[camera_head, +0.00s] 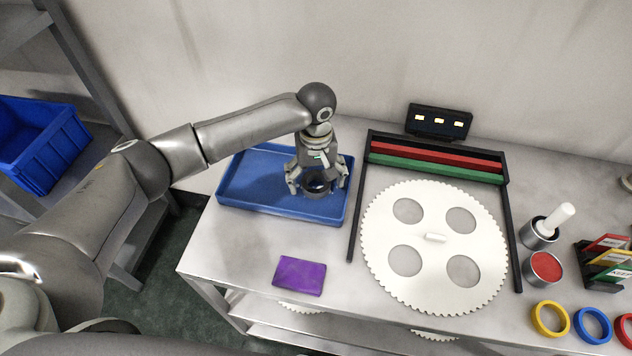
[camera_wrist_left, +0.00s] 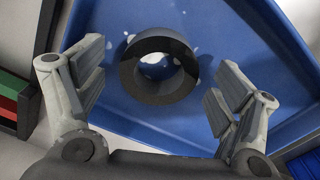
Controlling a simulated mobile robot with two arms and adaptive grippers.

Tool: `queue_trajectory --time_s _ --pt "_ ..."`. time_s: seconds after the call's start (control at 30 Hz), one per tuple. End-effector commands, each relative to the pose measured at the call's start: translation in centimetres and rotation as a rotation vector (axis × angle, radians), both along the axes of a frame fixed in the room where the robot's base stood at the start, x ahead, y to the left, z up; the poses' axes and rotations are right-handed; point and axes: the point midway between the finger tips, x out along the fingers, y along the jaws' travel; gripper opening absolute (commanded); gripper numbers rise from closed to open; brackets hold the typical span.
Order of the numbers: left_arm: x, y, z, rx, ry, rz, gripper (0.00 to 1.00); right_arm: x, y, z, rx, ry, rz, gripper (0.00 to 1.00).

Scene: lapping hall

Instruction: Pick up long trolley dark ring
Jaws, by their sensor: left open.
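A dark ring (camera_head: 317,185) is at the blue tray (camera_head: 240,205) on the metal table. In the left wrist view the dark ring (camera_wrist_left: 160,67) appears between and a little beyond the fingers, with blue tray floor (camera_wrist_left: 225,30) around it. My left gripper (camera_head: 318,184) is open over the tray's right part, its fingers on either side of the ring. In the left wrist view the left gripper (camera_wrist_left: 155,92) shows gaps between both fingers and the ring. My right gripper is not in view.
A white toothed disc (camera_head: 435,275) lies right of the tray inside a black frame (camera_head: 512,240). A purple block (camera_head: 299,276) lies in front of the tray. Cups, including one with red contents (camera_head: 544,268), and coloured rings (camera_head: 551,319) stand at the right.

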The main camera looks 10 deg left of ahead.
Motion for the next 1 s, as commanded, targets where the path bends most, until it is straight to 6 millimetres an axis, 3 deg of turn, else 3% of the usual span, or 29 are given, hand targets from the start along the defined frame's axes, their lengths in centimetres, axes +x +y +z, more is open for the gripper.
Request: queue_trajectory --time_s 0.27,0.7,1.0 --pt "0.03 -0.02 -0.41 -0.001 -0.001 0.000 0.87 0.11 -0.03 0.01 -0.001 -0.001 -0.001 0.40" --pt "0.06 -0.03 -0.32 -0.001 -0.003 0.000 0.33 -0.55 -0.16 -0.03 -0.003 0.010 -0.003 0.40" --pt "0.07 -0.04 -0.07 -0.001 -0.003 0.000 0.32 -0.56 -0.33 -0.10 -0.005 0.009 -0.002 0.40"
